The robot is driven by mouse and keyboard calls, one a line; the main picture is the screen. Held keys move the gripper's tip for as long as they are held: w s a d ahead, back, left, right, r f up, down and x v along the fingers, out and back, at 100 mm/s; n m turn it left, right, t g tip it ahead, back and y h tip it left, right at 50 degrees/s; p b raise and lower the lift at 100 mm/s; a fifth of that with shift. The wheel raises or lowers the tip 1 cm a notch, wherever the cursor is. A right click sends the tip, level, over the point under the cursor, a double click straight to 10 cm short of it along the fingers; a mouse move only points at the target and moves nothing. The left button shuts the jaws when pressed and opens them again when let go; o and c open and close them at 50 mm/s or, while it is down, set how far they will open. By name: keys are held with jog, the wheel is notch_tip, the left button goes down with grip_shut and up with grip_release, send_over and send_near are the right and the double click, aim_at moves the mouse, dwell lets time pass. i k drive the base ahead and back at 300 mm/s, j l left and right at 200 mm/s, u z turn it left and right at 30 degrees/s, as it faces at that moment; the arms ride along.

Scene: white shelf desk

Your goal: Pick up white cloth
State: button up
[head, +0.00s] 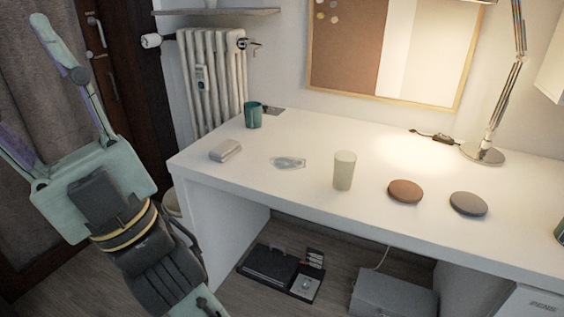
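No plainly white cloth stands out on the desk. A small, flat, pale, crumpled-looking piece (288,162) lies left of the desk's middle. A small light-grey block-like item (225,151), perhaps folded, lies near the left edge. I cannot tell for sure whether either is the cloth. My gripper (40,120) is at the far left, off the desk and well apart from both. Its fingers are spread wide with nothing seen between them; one finger runs out of the picture.
The white desk (300,195) also holds a green mug (253,115), a cream cup (344,170), a brown disc (405,191), a grey disc (468,204) and a lamp (483,153). A radiator (212,85) stands behind. A dark tray (270,265) and grey box (393,296) sit below.

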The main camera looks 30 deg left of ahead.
aim_at(222, 153)
jog(key=i+u, duration=0.15)
jog(key=u, duration=2.1)
jog(key=l, duration=0.65)
jog(key=i+l, duration=0.1)
jog(key=l, duration=0.5)
jog(key=i+l, duration=0.15)
jog(key=l, duration=0.15)
jog(key=i+l, duration=0.3)
jog(key=l, duration=0.25)
jog(key=i, duration=0.15)
